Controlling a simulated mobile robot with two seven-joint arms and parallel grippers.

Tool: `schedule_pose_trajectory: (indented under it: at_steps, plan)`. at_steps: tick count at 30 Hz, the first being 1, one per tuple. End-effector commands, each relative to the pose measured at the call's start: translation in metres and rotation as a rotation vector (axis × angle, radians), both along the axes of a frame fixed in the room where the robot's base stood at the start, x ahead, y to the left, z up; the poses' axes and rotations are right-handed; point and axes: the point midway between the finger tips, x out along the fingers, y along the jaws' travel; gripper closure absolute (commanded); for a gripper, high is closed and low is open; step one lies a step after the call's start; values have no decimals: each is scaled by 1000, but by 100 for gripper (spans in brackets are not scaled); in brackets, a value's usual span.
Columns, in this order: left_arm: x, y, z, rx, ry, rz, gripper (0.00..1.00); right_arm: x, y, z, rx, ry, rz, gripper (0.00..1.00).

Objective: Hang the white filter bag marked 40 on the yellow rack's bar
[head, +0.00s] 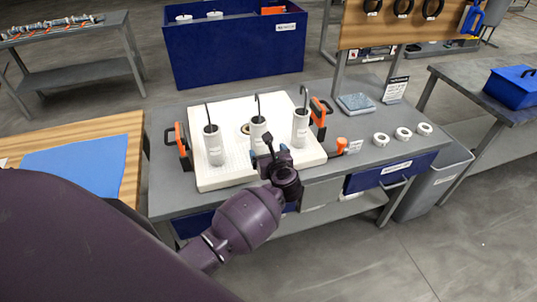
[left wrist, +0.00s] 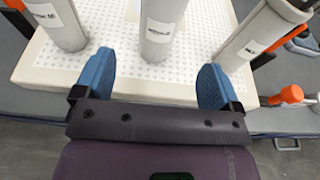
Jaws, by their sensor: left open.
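Three pale grey-white cylinders with dark hooks on top stand upright on a white perforated board: a left one (head: 215,146), a middle one (head: 258,130) and a right one (head: 300,128). They may be the filter bags, but I cannot read a 40 on their labels. My left gripper (head: 273,157) is open and empty at the board's front edge. In the left wrist view its blue fingers are spread (left wrist: 155,82), with the middle cylinder (left wrist: 160,30) beyond the gap, apparently untouched. I cannot make out a yellow rack. My right gripper is not in view.
The white board (head: 235,183) lies on a grey workbench (head: 345,166). Orange-and-black clamps (head: 183,147) (head: 319,113) grip its sides. An orange-tipped tool (head: 341,145) and white rings (head: 402,133) lie to the right. A blue bin (head: 235,52) stands behind.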

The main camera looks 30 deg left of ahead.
Motion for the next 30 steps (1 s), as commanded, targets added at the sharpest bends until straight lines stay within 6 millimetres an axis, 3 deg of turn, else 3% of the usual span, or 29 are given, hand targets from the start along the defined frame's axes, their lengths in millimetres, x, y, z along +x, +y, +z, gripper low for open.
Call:
schedule_pose_trajectory:
  at_steps: [20, 30]
  plan:
    - [41, 48, -17, 5, 0, -2, 11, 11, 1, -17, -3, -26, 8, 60]
    - [61, 70, -26, 3, 1, -2, 11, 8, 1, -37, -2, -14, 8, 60]
